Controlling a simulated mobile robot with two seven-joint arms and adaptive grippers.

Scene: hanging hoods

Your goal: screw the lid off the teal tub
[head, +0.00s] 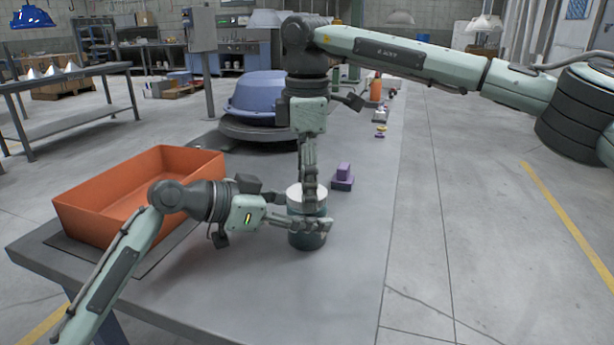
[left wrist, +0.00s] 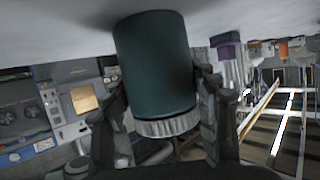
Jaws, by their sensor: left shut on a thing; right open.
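The dark teal tub (head: 307,240) stands upright on the grey table, and its pale ridged lid (head: 294,192) is on top. My left gripper (head: 318,223) comes in from the left and is shut on the tub's side. In the left wrist view, which is upside down, the tub (left wrist: 157,65) sits between the two fingers, with the ridged lid (left wrist: 168,126) below it. My right gripper (head: 309,198) points straight down at the lid, its fingers open. They cover part of the lid, and I cannot tell whether they touch it.
An orange bin (head: 140,195) stands on the table at left. A purple-topped block (head: 343,178) is just behind and right of the tub. A large blue hood (head: 257,95) on a dark round base (head: 255,130) stands farther back. The table's front right is clear.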

